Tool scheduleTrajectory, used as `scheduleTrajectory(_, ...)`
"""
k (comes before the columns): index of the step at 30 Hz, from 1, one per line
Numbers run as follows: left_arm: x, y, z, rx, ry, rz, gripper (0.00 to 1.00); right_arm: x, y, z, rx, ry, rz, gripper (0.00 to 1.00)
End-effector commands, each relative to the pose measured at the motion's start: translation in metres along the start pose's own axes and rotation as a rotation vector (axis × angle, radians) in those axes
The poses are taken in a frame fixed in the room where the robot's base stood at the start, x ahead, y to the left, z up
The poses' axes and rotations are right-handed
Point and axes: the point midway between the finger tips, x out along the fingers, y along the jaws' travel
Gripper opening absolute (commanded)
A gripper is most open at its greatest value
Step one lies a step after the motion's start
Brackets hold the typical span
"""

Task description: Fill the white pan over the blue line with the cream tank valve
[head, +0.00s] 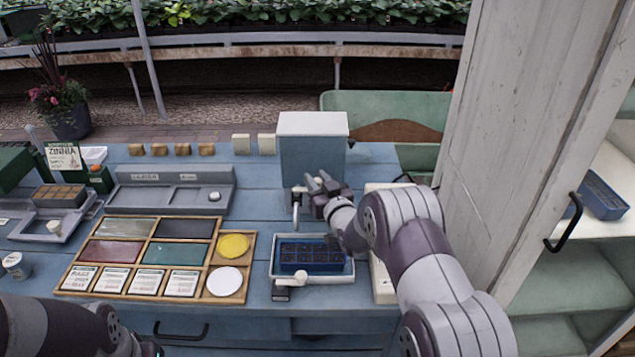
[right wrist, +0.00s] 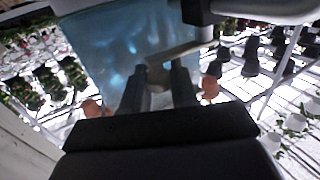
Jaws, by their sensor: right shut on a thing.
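My right gripper (head: 322,186) is at the tank's front and shut on the cream valve, mostly hidden by the fingers. In the right wrist view the fingers (right wrist: 160,78) meet at the cream valve lever (right wrist: 185,52) before the bluish tank (right wrist: 120,50). The white pan (head: 348,272) sits below, holding a blue cell tray (head: 312,256). I cannot make out its blue line or water level. My left gripper (head: 148,347) is partly visible at the bottom left.
A wooden divided tray (head: 152,256) with seed packets and coloured compartments lies left of the pan. A grey holder (head: 170,198) stands behind it. A cream knob (head: 301,278) is at the pan's front. A white cabinet door (head: 530,130) stands at right.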

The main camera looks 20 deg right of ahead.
Motion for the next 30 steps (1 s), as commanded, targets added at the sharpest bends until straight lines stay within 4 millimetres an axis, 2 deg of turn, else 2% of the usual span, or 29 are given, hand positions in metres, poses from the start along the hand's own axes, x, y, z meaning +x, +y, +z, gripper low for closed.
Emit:
scheduleTrajectory(3,0.0,0.0,0.0,0.0,0.0,0.0,0.0,0.002,0.001,-0.006,-0.001,0.012,0.002,0.0)
scheduleTrajectory(4,0.0,0.0,0.0,0.0,0.0,0.0,0.0,0.002,0.001,-0.006,-0.001,0.013,0.002,0.34)
scheduleTrajectory(5,0.0,0.0,0.0,0.0,0.0,0.0,0.0,0.002,0.001,-0.006,-0.001,0.013,0.002,0.44)
scheduleTrajectory(6,0.0,0.0,0.0,0.0,0.0,0.0,0.0,0.001,0.001,-0.005,-0.001,0.012,0.002,0.48)
scheduleTrajectory(14,0.0,0.0,0.0,0.0,0.0,0.0,0.0,0.0,0.001,-0.003,0.0,0.006,0.002,0.48)
scheduleTrajectory(17,0.001,0.0,0.0,0.0,0.0,0.0,0.0,-0.007,0.001,-0.002,0.0,0.004,0.002,0.48)
scheduleTrajectory(20,0.003,0.0,0.0,0.0,0.0,0.0,0.0,-0.024,0.001,-0.002,0.0,0.004,0.003,0.48)
scheduleTrajectory(30,0.008,0.0,0.001,0.0,0.0,0.0,0.0,-0.103,0.001,-0.002,0.0,0.006,0.004,0.48)
